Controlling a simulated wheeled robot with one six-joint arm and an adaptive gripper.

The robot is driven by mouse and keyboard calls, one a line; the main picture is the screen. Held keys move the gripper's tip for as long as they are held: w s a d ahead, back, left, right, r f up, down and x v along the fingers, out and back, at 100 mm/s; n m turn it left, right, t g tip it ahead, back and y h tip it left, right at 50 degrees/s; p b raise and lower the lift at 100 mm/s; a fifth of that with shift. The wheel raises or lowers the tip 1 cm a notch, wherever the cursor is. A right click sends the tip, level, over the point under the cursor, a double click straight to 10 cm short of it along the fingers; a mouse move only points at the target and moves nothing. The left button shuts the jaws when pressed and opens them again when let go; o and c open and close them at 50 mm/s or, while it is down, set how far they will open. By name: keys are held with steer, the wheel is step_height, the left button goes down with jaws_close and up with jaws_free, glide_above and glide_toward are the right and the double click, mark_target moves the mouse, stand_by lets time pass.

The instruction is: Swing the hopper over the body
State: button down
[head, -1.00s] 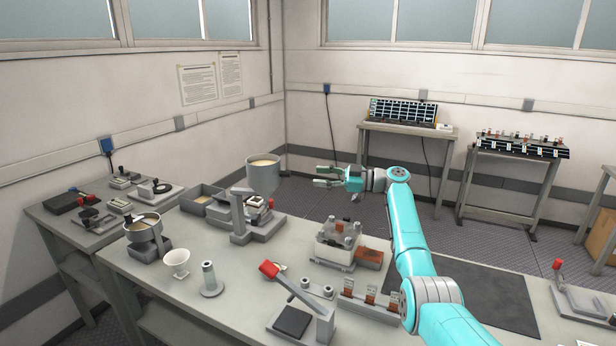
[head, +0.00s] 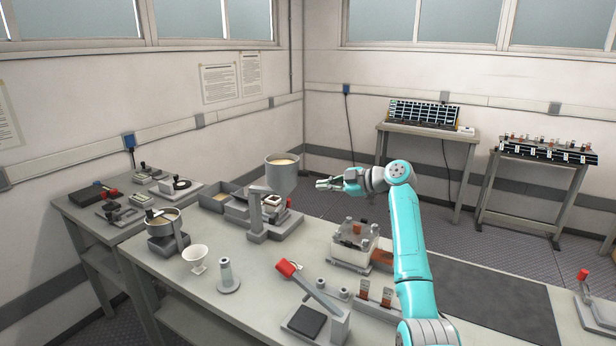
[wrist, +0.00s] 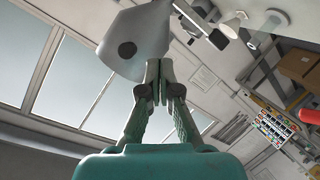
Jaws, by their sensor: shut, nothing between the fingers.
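The hopper (head: 283,178) is a grey cup with pale powder in it, held on a post on a grey stand (head: 257,230). It also shows in the wrist view (wrist: 140,32), large and close behind my fingertips, with a dark round spot on it. A small light block with dark red parts (head: 272,201) sits on the stand below the hopper; I cannot tell whether it is the body. My gripper (head: 320,184) is shut and empty, just right of the hopper at about its lower height. In the wrist view its fingers (wrist: 157,75) meet; contact with the hopper is unclear.
A grey bin (head: 216,199) stands left of the stand. A pan of powder (head: 162,222), a white cup (head: 195,257) and a grey post (head: 227,275) stand at the front left. A red-handled lever press (head: 318,312) and a clamp fixture (head: 354,246) stand nearer.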

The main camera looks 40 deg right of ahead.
mark_target(299, 174)
steer(key=s+a+r+t+h, duration=0.1)
steer(key=s+a+r+h, duration=0.5)
steer(key=a+h, duration=0.15)
steer(key=shift+h, duration=0.25)
steer(key=x, duration=1)
steer(key=shift+w+d+r, duration=0.1)
steer(key=shift+r, duration=0.3)
steer(key=shift+w+d+f, duration=0.3)
steer(key=shift+w+d, duration=0.15)
steer(key=shift+d, duration=0.15)
steer(key=shift+w+d+f, duration=0.3)
steer(key=shift+w+d, duration=0.2)
steer(key=shift+d, duration=0.1)
steer(key=shift+w+d+f, duration=0.25)
steer(key=shift+w+d, duration=0.05)
steer(key=shift+d, duration=0.05)
steer(key=shift+d+t, duration=0.1)
steer(key=shift+t, duration=0.2)
